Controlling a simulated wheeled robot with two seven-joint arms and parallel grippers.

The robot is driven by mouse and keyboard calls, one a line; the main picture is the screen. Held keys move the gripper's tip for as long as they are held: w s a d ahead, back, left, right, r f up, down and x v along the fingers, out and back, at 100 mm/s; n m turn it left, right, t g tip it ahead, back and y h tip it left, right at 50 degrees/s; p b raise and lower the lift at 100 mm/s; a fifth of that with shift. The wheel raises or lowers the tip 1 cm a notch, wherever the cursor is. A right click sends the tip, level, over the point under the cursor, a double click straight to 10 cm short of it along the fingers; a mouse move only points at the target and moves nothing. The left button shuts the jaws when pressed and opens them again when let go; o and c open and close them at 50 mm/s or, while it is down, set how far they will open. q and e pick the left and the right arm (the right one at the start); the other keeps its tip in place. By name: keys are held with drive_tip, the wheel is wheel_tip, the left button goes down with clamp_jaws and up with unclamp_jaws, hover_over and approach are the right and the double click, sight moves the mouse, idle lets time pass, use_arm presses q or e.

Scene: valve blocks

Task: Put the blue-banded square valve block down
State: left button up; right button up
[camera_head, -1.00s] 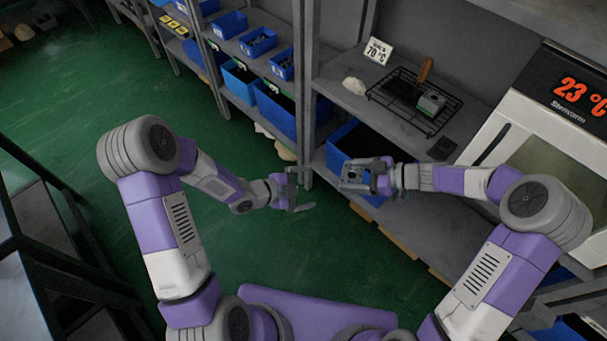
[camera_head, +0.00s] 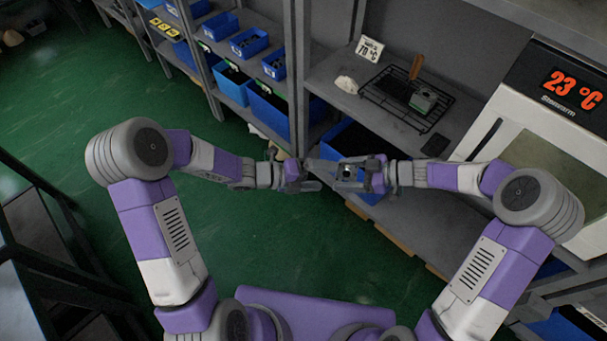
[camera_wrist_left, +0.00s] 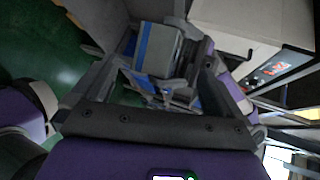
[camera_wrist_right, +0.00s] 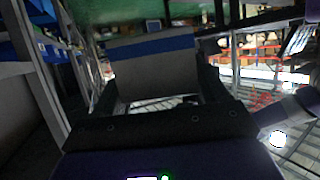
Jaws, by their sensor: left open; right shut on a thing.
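The blue-banded square valve block (camera_head: 345,173) is held in the air in front of the shelf, in the middle of the head view. My right gripper (camera_head: 352,174) is shut on it. In the right wrist view the block's grey face and blue band (camera_wrist_right: 152,46) show between the fingers. My left gripper (camera_head: 314,174) is open, just left of the block and facing it. In the left wrist view the block (camera_wrist_left: 158,50) shows between and beyond the open fingers; I cannot tell whether they touch it.
A 70 °C card (camera_head: 369,49) stands behind. A dark pad (camera_head: 435,145) lies by the oven (camera_head: 549,160). A blue bin (camera_head: 352,140) is below.

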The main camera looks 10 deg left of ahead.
sight(339, 177)
use_arm(q)
drive_tip(key=x, duration=0.6)
drive_tip(key=shift+r, duration=0.1)
drive_tip(key=c, duration=1.7)
use_arm(e)
drive_tip(key=o, duration=1.4)
drive_tip(key=shift+o, duration=0.2)
